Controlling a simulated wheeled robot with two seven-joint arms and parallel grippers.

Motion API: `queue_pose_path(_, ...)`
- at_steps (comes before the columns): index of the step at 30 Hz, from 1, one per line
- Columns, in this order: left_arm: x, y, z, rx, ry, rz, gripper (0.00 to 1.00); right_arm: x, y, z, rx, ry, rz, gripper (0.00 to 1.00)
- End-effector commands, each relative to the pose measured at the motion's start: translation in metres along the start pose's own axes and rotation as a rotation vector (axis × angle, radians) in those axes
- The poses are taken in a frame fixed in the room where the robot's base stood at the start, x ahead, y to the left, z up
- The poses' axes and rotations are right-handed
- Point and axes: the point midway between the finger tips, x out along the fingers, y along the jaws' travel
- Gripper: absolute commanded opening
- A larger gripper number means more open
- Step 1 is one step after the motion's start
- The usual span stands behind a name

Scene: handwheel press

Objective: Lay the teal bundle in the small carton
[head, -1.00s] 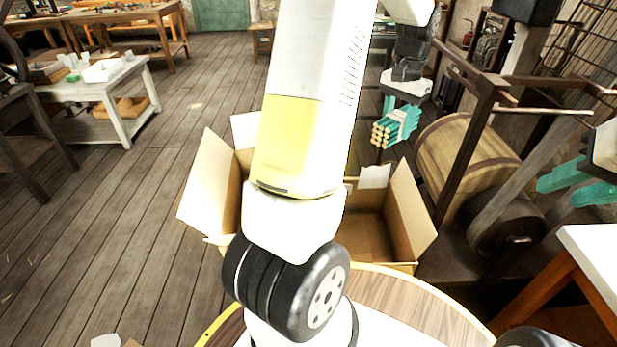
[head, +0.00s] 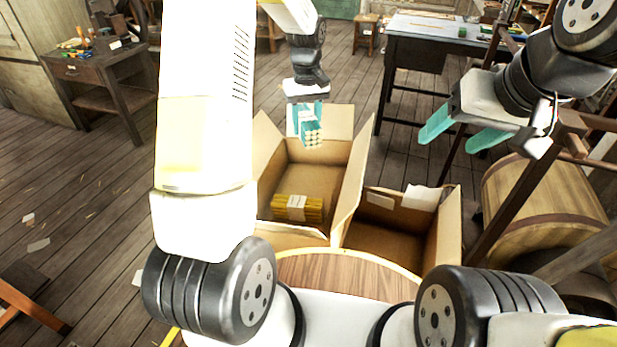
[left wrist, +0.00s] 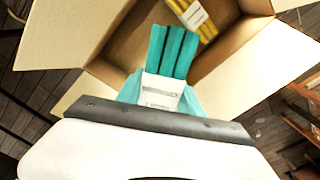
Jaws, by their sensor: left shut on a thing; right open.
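My left gripper (head: 306,103) is shut on the teal bundle (head: 312,134), a banded pack of sticks with pale ends. It holds the bundle in the air, in line with the back part of the larger carton. In the left wrist view the bundle (left wrist: 171,52) points toward an open carton with a yellow bundle inside; the fingers are largely hidden. The small carton (head: 382,246) stands open to the right of the larger one, and its visible inside looks empty. My right gripper (head: 452,139) is open and empty, at the upper right.
The larger open carton (head: 350,190) holds a yellow bundle (head: 297,208) with a white label. Its flaps stand up, one beside the small carton. A wooden barrel (head: 545,205) and dark frame stand at right. A round wooden top (head: 345,272) lies in front.

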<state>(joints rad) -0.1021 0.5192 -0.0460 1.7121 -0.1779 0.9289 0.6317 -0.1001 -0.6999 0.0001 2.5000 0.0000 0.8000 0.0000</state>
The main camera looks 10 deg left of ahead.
Motion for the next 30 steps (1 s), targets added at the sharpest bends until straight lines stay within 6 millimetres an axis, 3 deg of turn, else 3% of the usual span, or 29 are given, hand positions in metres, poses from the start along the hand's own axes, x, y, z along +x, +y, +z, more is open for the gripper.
queue_pose_path(6, 0.041, 0.012, -0.002, -0.537, -0.003, -0.001, 0.0, 0.0, 0.0, 0.0, 0.0, 0.0, 0.0, 0.65)
queue_pose_path(12, 0.065, 0.019, -0.003, -0.883, -0.004, 0.002, 0.0, 0.0, 0.0, 0.0, 0.0, 0.0, 0.0, 0.65)
queue_pose_path(18, 0.082, 0.021, -0.003, -1.015, -0.005, 0.001, 0.0, 0.0, 0.0, 0.0, 0.0, 0.0, 0.0, 0.65)
queue_pose_path(24, 0.119, 0.022, -0.003, -1.023, -0.006, 0.001, 0.0, 0.0, 0.0, 0.0, 0.0, 0.0, 0.0, 0.65)
queue_pose_path(30, 0.137, 0.022, -0.003, -1.022, -0.004, 0.003, 0.0, 0.0, 0.0, 0.0, 0.0, 0.0, 0.0, 0.65)
